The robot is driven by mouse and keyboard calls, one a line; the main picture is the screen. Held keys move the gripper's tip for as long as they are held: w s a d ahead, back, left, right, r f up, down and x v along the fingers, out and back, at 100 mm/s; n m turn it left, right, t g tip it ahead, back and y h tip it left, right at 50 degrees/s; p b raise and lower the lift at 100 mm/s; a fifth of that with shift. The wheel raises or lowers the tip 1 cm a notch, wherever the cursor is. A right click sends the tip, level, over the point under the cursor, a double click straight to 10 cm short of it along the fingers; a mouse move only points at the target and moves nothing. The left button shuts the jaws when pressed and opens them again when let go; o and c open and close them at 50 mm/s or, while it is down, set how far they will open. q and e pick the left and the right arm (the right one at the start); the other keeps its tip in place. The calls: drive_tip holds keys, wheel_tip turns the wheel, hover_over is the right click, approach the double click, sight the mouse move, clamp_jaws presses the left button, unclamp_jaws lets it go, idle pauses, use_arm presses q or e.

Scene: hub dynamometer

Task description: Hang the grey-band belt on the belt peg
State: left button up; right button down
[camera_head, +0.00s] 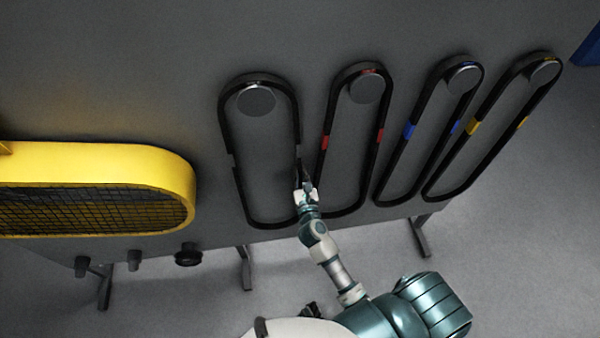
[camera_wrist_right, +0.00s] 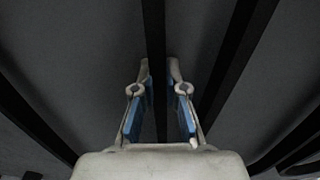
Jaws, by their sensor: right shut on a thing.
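The grey-band belt (camera_head: 236,185) is the leftmost black loop on the grey panel. Its top passes around a round grey peg (camera_head: 256,99), and its lower end hangs near the panel's bottom edge. Small grey bands show on both sides. My right gripper (camera_head: 304,184) is at the lower part of the belt's right strand, shut on it. In the right wrist view a dark strand (camera_wrist_right: 154,60) runs between the blue-padded fingers (camera_wrist_right: 160,105). My left gripper is not in view.
Belts with red (camera_head: 325,142), blue (camera_head: 409,131) and yellow (camera_head: 474,127) bands hang to the right, the red one close to my gripper. A yellow-framed mesh guard (camera_head: 185,185) stands out at left. Dark knobs (camera_head: 188,257) line the panel's lower left.

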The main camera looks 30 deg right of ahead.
drive_tip(key=shift+f, duration=0.1)
drive_tip(key=c, duration=0.7)
unclamp_jaws()
drive_tip(key=shift+s, duration=0.1)
drive_tip(key=shift+b+v, duration=0.35)
drive_tip(key=shift+v, duration=4.6)
